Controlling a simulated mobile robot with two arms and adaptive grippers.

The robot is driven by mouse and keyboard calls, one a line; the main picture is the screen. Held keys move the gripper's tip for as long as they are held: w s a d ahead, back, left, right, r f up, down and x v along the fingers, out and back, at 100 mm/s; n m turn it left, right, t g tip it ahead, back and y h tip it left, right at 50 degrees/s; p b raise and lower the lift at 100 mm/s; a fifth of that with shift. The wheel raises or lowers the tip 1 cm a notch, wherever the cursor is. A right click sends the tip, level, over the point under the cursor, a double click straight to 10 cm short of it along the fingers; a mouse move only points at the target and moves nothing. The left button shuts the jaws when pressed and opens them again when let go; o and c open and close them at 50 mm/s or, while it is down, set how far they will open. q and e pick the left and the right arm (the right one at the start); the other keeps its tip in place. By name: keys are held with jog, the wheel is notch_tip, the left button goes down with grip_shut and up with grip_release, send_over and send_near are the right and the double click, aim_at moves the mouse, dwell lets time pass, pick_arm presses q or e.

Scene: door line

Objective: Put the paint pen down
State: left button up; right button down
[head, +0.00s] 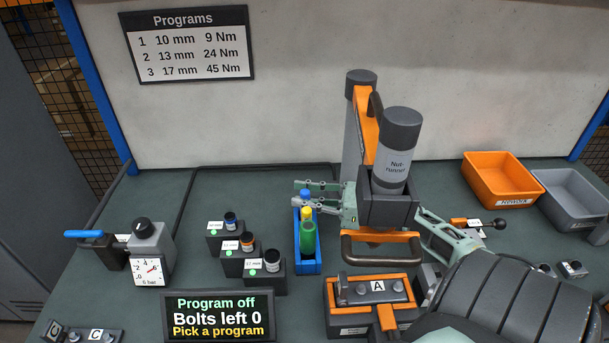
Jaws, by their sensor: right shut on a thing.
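My right gripper (304,192) reaches in from the right, past the nutrunner, and its fingers point left over the blue tray (311,267). The gripper is shut on the blue-topped paint pen (305,195), at the tray's far end. A yellow-topped item (306,212) and a green one (308,238) stand in the tray, nearer to me. The lower part of the held pen is hidden, so I cannot tell whether it touches the tray floor. My left gripper is not in view.
Three socket blocks (240,258) stand left of the tray. Fixture A (374,300) and the display (218,316) are in front. Orange (500,181) and grey bins lie right.

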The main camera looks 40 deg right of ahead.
jog(key=shift+f, duration=0.1)
jog(key=c, duration=1.6)
grip_release()
jog(key=shift+c, duration=0.2)
jog(key=v, duration=0.7)
jog(key=shift+s, duration=0.2)
jog(key=shift+d, duration=0.15)
